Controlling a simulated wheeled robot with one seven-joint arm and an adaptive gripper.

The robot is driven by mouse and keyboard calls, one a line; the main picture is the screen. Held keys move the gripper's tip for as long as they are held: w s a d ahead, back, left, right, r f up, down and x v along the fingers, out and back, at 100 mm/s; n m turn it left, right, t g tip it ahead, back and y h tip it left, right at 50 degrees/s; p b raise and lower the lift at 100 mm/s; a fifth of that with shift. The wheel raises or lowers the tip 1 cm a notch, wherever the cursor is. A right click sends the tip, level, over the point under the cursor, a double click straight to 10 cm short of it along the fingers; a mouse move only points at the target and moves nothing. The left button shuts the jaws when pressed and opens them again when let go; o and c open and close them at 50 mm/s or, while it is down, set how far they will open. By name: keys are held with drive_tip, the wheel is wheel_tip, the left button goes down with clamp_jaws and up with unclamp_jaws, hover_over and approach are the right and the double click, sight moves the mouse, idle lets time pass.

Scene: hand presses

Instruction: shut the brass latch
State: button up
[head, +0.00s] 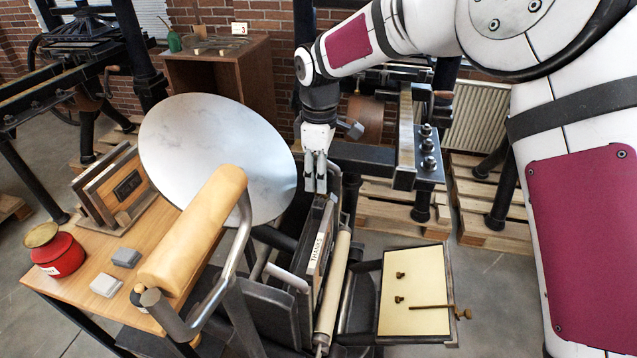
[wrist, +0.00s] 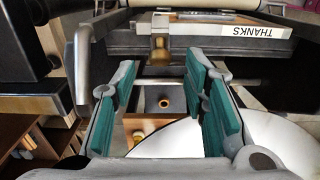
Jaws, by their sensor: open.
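A small brass piece, which looks like the latch (wrist: 160,48), shows in the wrist view at the edge of the dark press bed, beside the block marked THANKS (wrist: 265,29). I cannot tell its exact position. In the head view my gripper hides that spot. My gripper (head: 315,180) points down over the upper end of the bed, close to the THANKS block (head: 318,248). In the wrist view my gripper (wrist: 160,78) is open, with teal pads apart and nothing between them. The brass piece lies beyond the fingertips, apart from them.
A large pale ink disc (head: 215,150) stands just left of my gripper. A tan roller (head: 195,225) and a curved metal handle (head: 235,265) are in front. A cream-faced platen (head: 412,285) with brass fittings is at right. A wooden table (head: 75,270) holds a red tin (head: 60,258).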

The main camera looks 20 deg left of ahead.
sight(331, 195)
drive_tip(key=shift+f, duration=1.65)
clamp_jaws()
drive_tip(key=shift+d, duration=0.15)
drive_tip(key=y, duration=0.1)
drive_tip(key=d+y, duration=0.2)
drive_tip(key=y, duration=0.1)
drive_tip(key=shift+w+f, duration=0.1)
drive_tip(key=shift+f, duration=0.15)
drive_tip(key=shift+d+f+y, duration=0.2)
drive_tip(key=shift+y, duration=0.65)
drive_tip(key=shift+d+f+y, duration=0.15)
drive_tip(key=shift+d+y, duration=0.1)
drive_tip(key=shift+y, duration=0.55)
drive_tip(key=shift+d+f+y, duration=0.2)
drive_tip(key=shift+y, duration=0.65)
unclamp_jaws()
drive_tip(key=shift+d+f, duration=0.1)
